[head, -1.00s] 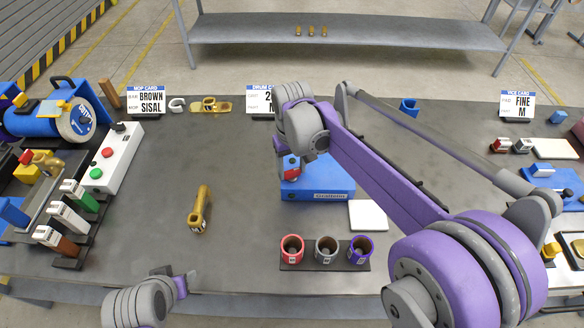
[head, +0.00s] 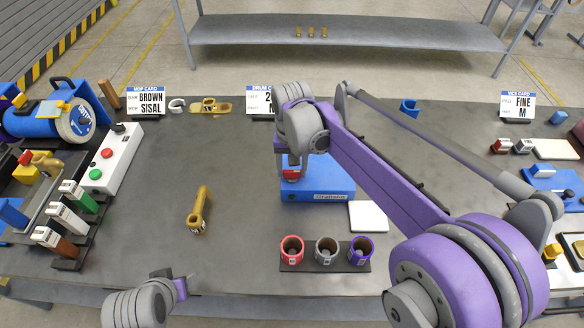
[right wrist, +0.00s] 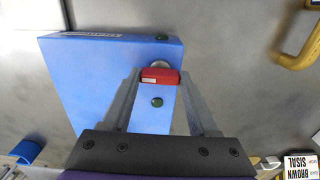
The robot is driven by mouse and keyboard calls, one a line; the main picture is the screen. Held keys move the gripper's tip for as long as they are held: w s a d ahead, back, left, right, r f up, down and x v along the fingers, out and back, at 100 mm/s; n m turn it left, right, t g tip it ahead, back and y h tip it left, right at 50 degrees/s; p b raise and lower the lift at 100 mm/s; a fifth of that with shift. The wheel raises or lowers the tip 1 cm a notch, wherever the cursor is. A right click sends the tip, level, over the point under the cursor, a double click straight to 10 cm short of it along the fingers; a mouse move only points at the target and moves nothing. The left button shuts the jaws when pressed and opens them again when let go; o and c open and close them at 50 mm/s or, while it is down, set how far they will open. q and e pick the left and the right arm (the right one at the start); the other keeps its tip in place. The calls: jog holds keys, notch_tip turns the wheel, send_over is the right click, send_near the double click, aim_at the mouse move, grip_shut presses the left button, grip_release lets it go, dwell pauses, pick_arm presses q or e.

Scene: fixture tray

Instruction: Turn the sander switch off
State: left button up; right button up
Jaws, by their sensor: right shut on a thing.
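The blue box (head: 325,189) with a white name label stands on the middle of the bench, partly behind my right arm. It also shows in the right wrist view (right wrist: 105,60), with a round green part (right wrist: 157,102) on its face. A red switch piece (right wrist: 158,76) sits at the box, between my right fingertips; it also shows in the head view (head: 291,174). My right gripper (right wrist: 158,78) is shut on this red piece. My left gripper (head: 181,287) is low at the bench's front edge, away from the box; its fingers are too unclear to read.
A brass-coloured part (head: 198,210) lies left of the box. Red, grey and purple cups stand in a holder (head: 325,262) in front. A white pad (head: 368,216) lies at the right. A control box (head: 118,158) with red and green buttons stands at the left.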

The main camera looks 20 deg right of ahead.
aim_at(292, 171)
jog(key=o, duration=1.4)
pick_arm(q)
jog(key=shift+w+r+p, duration=0.15)
jog(key=shift+r+p, duration=0.15)
jog(key=shift+r, duration=0.2)
pick_arm(e)
notch_tip(292, 171, up, 11)
jog(key=shift+f, duration=0.1)
